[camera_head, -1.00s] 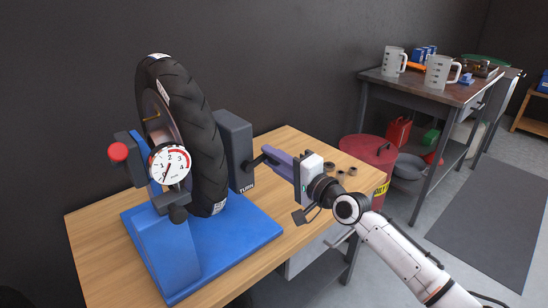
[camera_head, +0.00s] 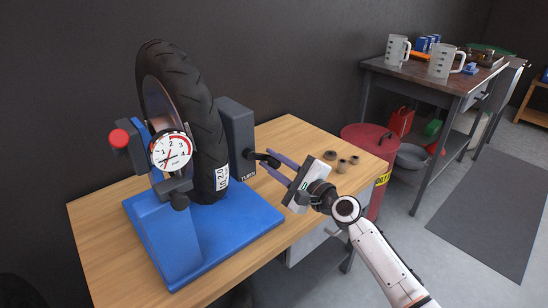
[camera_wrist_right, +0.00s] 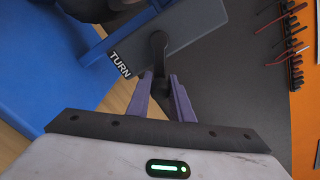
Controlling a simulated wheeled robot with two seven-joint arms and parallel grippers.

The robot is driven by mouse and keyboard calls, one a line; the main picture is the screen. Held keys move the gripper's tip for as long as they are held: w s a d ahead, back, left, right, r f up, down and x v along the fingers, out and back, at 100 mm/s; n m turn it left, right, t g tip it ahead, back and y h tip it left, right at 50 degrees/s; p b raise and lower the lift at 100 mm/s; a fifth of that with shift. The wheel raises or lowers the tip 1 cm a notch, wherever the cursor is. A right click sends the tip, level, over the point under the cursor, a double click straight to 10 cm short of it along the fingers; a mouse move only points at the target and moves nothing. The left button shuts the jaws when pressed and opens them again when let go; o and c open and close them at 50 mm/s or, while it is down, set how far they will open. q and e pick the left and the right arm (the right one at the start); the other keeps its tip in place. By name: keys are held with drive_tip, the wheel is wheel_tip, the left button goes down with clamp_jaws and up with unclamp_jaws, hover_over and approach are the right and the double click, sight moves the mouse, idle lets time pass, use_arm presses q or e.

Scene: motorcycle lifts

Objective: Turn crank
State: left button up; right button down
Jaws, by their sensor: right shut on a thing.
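The crank (camera_head: 266,159) is a short black lever on the right side of a grey box (camera_head: 237,140) marked TURN. My right gripper (camera_head: 273,163) has its purple fingers on the crank's handle end. In the right wrist view the black crank arm (camera_wrist_right: 158,48) runs down between the two fingers (camera_wrist_right: 160,85), which are shut on it. The box belongs to a blue stand (camera_head: 200,245) holding a black tyre (camera_head: 190,100). A round dial gauge (camera_head: 172,152) faces me in front of the wheel. My left gripper is not in view.
The stand sits on a wooden table (camera_head: 95,235). A red drum (camera_head: 362,150) stands beyond, and a bench (camera_head: 430,82) with jugs is at the back right. A dark wall rises behind.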

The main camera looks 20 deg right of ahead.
drive_tip(key=shift+a+m, duration=0.15)
drive_tip(key=shift+m, duration=0.25)
drive_tip(key=c, duration=1.6)
unclamp_jaws()
drive_tip(key=shift+f, duration=0.1)
drive_tip(key=shift+o, duration=0.2)
drive_tip(key=v, duration=1)
drive_tip(key=shift+s+p, duration=0.2)
drive_tip(key=shift+p, duration=0.15)
drive_tip(key=shift+f, duration=0.1)
drive_tip(key=s+a+f+n+g+h, duration=0.1)
drive_tip(key=s+a+f+n+g, duration=0.15)
drive_tip(key=s+f+n, duration=0.55)
drive_tip(key=s+a+f+n+g+h, duration=0.1)
drive_tip(key=s+a+f+n+g, duration=0.25)
drive_tip(key=f, duration=0.55)
drive_tip(key=s+a+f+n+g+h, duration=0.1)
drive_tip(key=s+f+n, duration=0.3)
drive_tip(key=s+n, duration=0.2)
drive_tip(key=s+f+n+g+h, duration=0.1)
drive_tip(key=s+f+n, duration=0.4)
drive_tip(key=s, duration=0.6)
drive_tip(key=shift+s+a+n+p, duration=0.3)
drive_tip(key=shift+a+n+p, duration=0.1)
drive_tip(key=shift+n, duration=0.55)
